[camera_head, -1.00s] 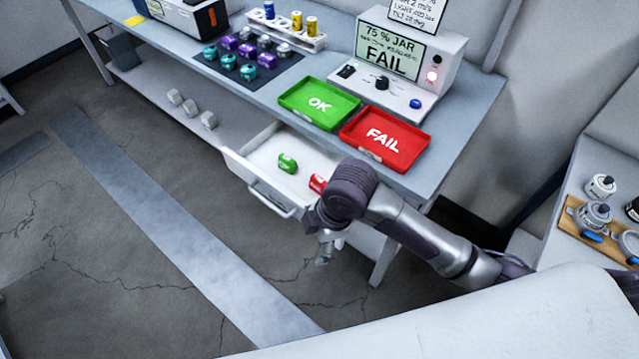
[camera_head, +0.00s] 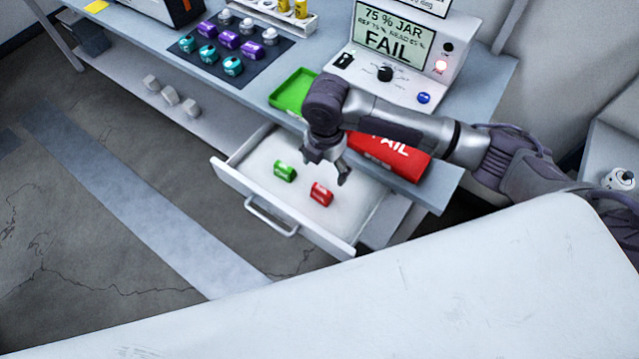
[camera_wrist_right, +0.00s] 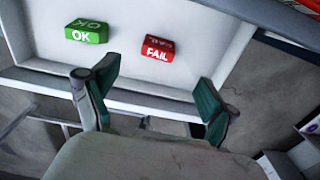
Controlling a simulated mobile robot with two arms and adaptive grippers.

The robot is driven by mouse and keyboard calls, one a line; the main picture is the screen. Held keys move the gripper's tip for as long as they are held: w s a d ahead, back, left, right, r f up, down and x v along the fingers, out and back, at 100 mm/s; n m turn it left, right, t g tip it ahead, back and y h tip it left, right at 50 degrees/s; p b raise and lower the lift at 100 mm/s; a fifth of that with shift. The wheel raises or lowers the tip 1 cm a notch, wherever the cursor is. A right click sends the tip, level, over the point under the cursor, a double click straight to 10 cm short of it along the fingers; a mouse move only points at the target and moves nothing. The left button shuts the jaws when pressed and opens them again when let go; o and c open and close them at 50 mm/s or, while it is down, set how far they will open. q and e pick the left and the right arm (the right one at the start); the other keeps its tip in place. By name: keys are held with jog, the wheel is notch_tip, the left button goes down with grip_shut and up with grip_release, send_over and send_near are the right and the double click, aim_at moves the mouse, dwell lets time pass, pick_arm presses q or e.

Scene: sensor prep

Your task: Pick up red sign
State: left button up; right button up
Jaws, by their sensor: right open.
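The red sign (camera_head: 321,194) is a small red block lying in the open white drawer. In the right wrist view the red sign (camera_wrist_right: 158,48) reads FAIL and lies beyond the fingertips, between them sideways. My right gripper (camera_head: 327,174) is above the drawer, just over the red sign and apart from it. In the right wrist view my right gripper (camera_wrist_right: 155,92) has its two fingers spread, with nothing between them. My left gripper is in neither view.
A green OK sign (camera_head: 285,171) lies beside the red one in the drawer (camera_head: 262,230). On the table above are a green tray (camera_head: 290,92) and a red FAIL tray (camera_head: 412,166), partly hidden by my right arm. The tester (camera_head: 400,85) stands behind.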

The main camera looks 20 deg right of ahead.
send_over(323, 189)
jog(key=f, duration=0.4)
jog(key=shift+s+d+f, duration=0.15)
jog(key=shift+s+f, duration=0.1)
jog(key=shift+f, duration=0.1)
jog(key=f+p, duration=0.1)
jog(key=f, duration=0.2)
jog(key=shift+w, duration=0.2)
notch_tip(323, 189, down, 2)
jog(key=shift+f+p, duration=0.25)
jog(key=shift+p, duration=0.05)
jog(key=shift+w+f, duration=0.1)
jog(key=shift+f, duration=0.3)
jog(key=c, duration=1.2)
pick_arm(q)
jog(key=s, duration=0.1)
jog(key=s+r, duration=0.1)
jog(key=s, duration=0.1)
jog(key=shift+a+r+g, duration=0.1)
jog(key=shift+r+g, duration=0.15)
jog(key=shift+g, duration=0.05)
pick_arm(e)
jog(key=shift+c, duration=0.2)
